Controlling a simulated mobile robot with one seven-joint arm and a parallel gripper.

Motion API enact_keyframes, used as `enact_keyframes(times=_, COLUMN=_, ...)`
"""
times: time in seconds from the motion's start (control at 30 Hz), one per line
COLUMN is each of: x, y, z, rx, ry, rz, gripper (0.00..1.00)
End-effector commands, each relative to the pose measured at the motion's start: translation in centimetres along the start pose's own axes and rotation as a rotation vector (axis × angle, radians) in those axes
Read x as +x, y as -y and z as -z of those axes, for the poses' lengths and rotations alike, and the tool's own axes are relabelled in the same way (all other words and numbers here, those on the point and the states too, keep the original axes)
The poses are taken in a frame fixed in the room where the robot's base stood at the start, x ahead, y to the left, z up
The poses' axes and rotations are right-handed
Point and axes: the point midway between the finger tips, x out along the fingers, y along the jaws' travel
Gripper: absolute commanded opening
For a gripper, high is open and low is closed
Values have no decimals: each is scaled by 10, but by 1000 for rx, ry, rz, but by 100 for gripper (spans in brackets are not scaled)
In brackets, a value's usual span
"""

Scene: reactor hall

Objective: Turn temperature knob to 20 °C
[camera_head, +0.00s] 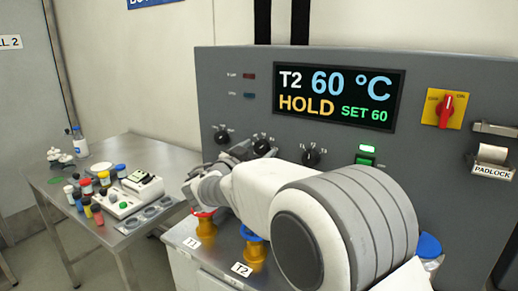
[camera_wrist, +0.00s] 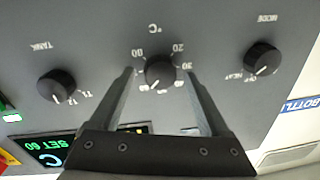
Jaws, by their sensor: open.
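The temperature knob (camera_wrist: 160,73) is the middle dial on the grey panel, marked °C. The wrist view shows its printing upside down, with 20 at the dial's upper right and 30 at its right. Its white pointer line points to the lower left, away from the 20. My gripper (camera_wrist: 158,74) is open, with one finger on each side of the knob; I cannot tell whether they touch it. In the head view the temperature knob (camera_head: 262,146) is partly hidden by my gripper. The display (camera_head: 338,97) reads T2 60 °C, HOLD, SET 60.
The mode knob (camera_wrist: 263,57) and tank knob (camera_wrist: 56,86) flank the temperature knob. A lit green switch (camera_head: 366,150), a red rotary switch (camera_head: 445,109) and a padlock holder (camera_head: 491,161) sit farther right. A steel table (camera_head: 112,148) with bottles stands left.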

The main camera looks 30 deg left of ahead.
Motion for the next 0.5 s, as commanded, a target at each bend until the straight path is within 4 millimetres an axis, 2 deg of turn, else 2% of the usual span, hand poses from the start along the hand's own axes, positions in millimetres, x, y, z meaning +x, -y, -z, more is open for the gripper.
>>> enact_keyframes(times=0.23, x=1, y=0, z=0, rx=0, ry=0, rz=0, gripper=80)
enact_keyframes(times=0.27, x=1, y=0, z=0, rx=0, ry=0, rz=0, gripper=77)
enact_keyframes(times=0.5, x=1, y=0, z=0, rx=0, ry=0, rz=-1, gripper=33)
